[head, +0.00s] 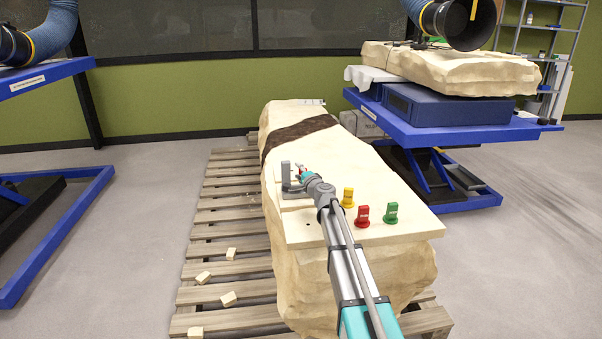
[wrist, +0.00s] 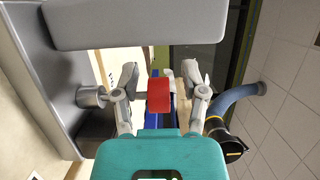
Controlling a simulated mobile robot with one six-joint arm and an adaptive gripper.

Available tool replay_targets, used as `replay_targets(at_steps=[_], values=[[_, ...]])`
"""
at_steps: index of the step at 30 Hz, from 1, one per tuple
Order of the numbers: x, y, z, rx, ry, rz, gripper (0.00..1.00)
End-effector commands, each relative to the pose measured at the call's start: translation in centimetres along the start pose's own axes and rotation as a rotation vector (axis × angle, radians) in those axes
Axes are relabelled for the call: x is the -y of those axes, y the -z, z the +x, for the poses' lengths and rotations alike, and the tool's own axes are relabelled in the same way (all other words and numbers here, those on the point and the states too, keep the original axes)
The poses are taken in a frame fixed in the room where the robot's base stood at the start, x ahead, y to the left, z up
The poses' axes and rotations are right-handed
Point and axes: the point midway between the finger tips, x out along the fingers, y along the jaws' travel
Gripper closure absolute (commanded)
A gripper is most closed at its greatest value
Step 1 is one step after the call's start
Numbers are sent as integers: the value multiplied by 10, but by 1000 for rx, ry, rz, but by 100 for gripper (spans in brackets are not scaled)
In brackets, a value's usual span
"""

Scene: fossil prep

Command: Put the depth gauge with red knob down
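My gripper (wrist: 159,82) shows in the wrist view with its two fingers apart, one on each side of a red knob (wrist: 159,96). A narrow gap shows between the knob and each finger. What lies below the knob is mostly hidden by the gripper's teal body. In the head view my gripper (head: 300,173) is low over the pale board on the stone block, beside a small grey upright piece (head: 285,172). Large grey parts (wrist: 60,80) fill the left and top of the wrist view close by.
Yellow (head: 348,197), red (head: 363,216) and green (head: 391,213) knobbed pieces stand on the board (head: 320,236), right of my arm. The stone block (head: 290,290) rests on a wooden pallet (head: 215,240) with small wood offcuts. A blue lift table (head: 440,133) stands behind right.

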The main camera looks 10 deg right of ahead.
Motion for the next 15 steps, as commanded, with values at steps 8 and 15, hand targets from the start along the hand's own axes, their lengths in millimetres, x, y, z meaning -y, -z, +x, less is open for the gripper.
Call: replay_targets(at_steps=[8, 15], values=[[0, 0, 0, 0, 0, 0, 42], [2, 0, -7, -1, 0, 0, 42]])
